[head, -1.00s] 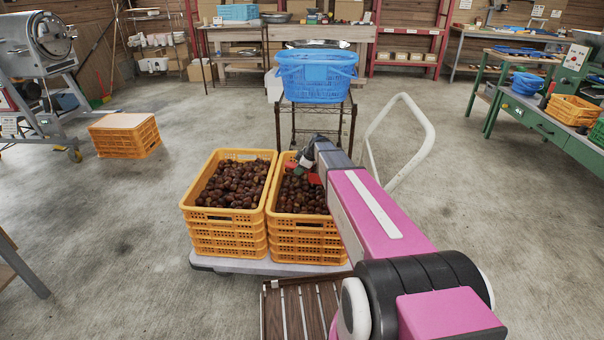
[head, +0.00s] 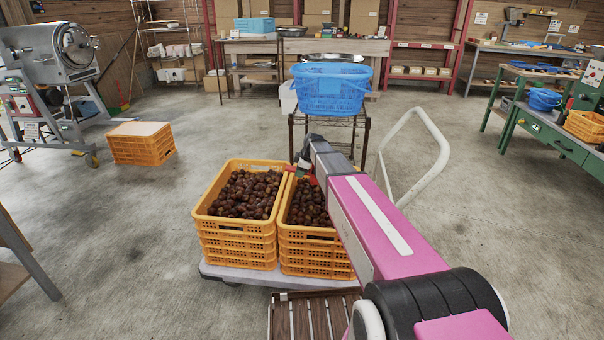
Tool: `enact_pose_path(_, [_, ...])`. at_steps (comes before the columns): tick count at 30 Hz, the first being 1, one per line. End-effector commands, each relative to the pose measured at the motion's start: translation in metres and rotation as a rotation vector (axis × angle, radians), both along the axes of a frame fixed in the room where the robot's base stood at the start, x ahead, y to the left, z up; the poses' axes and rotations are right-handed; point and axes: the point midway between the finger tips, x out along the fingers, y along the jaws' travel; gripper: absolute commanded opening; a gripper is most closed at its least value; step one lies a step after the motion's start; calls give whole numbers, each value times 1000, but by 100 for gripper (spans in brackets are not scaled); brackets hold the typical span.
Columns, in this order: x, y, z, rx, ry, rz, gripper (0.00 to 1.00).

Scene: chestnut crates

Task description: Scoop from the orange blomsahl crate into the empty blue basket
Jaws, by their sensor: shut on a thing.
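Two stacks of orange crates stand side by side, the left crate (head: 204,219) and the right crate (head: 283,228), both holding dark brown chestnuts. I cannot read a name on either. My gripper (head: 308,164) is over the far end of the right crate, partly hidden by my pink arm. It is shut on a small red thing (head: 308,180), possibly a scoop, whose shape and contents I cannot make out. The blue basket (head: 329,92) stands on a dark wire stand behind the crates. I see no chestnuts in it, but its bottom is hidden.
The crates sit on a flat cart (head: 235,274) with a white looped handle (head: 436,139) at the right. A slatted wooden surface (head: 303,318) is in front. Another orange crate stack (head: 142,148) stands at the left. Floor between is clear.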

Motion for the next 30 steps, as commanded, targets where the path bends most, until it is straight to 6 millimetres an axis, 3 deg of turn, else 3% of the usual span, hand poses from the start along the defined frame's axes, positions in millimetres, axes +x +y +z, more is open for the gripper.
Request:
enact_pose_path(16, [0, -1, 1, 7, -2, 0, 0])
enact_pose_path(30, [-3, -13, 28, 163, -33, -1, 0])
